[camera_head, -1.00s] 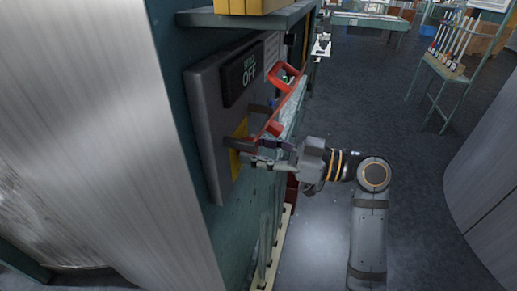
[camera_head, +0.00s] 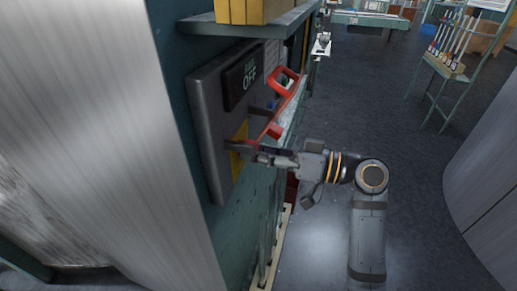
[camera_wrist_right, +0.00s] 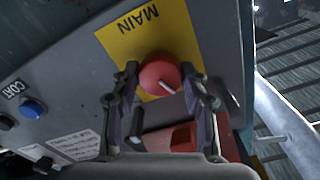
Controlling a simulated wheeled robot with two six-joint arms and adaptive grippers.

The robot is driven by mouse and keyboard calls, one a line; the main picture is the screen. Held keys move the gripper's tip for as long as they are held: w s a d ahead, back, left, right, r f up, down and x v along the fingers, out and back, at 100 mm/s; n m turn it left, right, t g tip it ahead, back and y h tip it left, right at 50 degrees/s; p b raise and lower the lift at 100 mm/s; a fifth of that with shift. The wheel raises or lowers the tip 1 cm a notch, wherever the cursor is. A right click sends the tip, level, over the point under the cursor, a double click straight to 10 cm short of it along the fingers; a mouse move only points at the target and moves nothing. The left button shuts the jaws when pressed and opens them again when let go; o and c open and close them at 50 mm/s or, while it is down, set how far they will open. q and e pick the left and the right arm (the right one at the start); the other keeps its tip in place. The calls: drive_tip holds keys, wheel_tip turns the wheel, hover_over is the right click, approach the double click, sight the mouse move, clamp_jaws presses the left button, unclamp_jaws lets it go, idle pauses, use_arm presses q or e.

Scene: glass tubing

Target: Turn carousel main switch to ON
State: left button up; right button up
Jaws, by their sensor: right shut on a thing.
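The main switch is a round red knob (camera_wrist_right: 160,76) with a white pointer mark. It sits on a yellow plate marked MAIN (camera_wrist_right: 128,42) on a grey control panel (camera_head: 206,110). The white mark points to the lower right in the wrist view. In the head view the yellow plate (camera_head: 238,158) shows, but the knob is hidden by my fingers. A black display (camera_head: 243,75) above reads OFF. My right gripper (camera_head: 236,148) reaches the panel from the right and is shut on the red knob, one finger on each side. My left gripper is out of view.
A red handle (camera_head: 287,78) sticks out of the panel just beyond the knob. Open floor (camera_head: 400,100) lies to the right.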

drive_tip(key=shift+r+m+p, duration=0.1)
drive_tip(key=shift+m+p, duration=4.3)
drive_tip(key=shift+m, duration=2)
